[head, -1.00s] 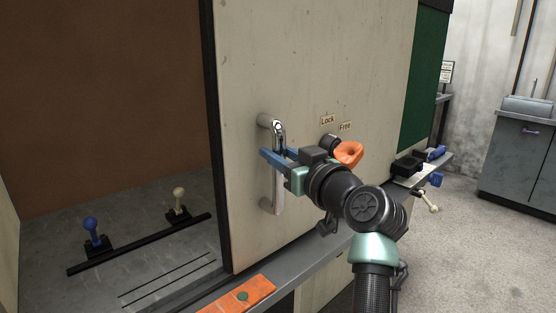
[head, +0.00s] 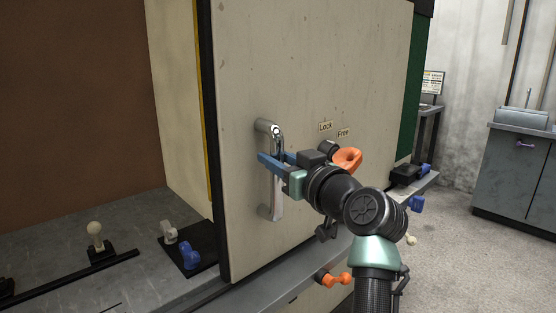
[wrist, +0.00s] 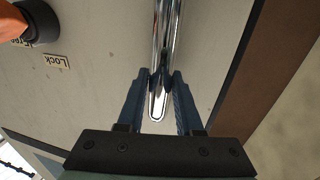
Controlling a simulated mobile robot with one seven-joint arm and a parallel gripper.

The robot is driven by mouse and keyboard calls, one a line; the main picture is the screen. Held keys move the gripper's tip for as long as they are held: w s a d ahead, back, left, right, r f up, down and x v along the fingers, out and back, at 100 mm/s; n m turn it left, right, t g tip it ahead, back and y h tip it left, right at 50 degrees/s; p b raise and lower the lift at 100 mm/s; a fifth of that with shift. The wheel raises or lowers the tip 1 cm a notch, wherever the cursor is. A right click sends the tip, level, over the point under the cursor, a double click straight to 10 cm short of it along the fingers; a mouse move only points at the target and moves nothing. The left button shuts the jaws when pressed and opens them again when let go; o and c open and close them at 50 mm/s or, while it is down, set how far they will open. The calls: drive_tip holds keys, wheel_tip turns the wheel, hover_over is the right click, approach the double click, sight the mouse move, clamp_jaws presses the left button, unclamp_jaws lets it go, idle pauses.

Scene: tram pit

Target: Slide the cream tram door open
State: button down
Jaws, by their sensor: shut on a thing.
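The cream tram door (head: 320,60) fills the middle of the head view, its dark left edge beside an opening. A chrome vertical bar handle (head: 277,203) stands on the door near that edge. My gripper (head: 268,161) has its blue fingers shut on the handle. In the wrist view the handle (wrist: 166,40) runs between the two fingers (wrist: 158,100). An orange knob (head: 347,158) sits on the door right of the gripper, below the "Lock" (head: 325,126) and "Free" (head: 343,133) labels. My wrist partly hides the door's lower part.
Left of the door, the opening shows a brown panel (head: 70,90), a cream inner wall (head: 180,110) and a grey floor with a cream-knobbed lever (head: 95,232) and a blue-knobbed part (head: 190,254). A green panel (head: 420,100) stands right. A grey cabinet (head: 520,170) is at far right.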

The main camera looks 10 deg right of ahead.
drive_tip(key=shift+d+f, duration=0.1)
drive_tip(key=shift+d, duration=0.05)
drive_tip(key=c, duration=0.6)
unclamp_jaws()
drive_tip(key=v, duration=1.3)
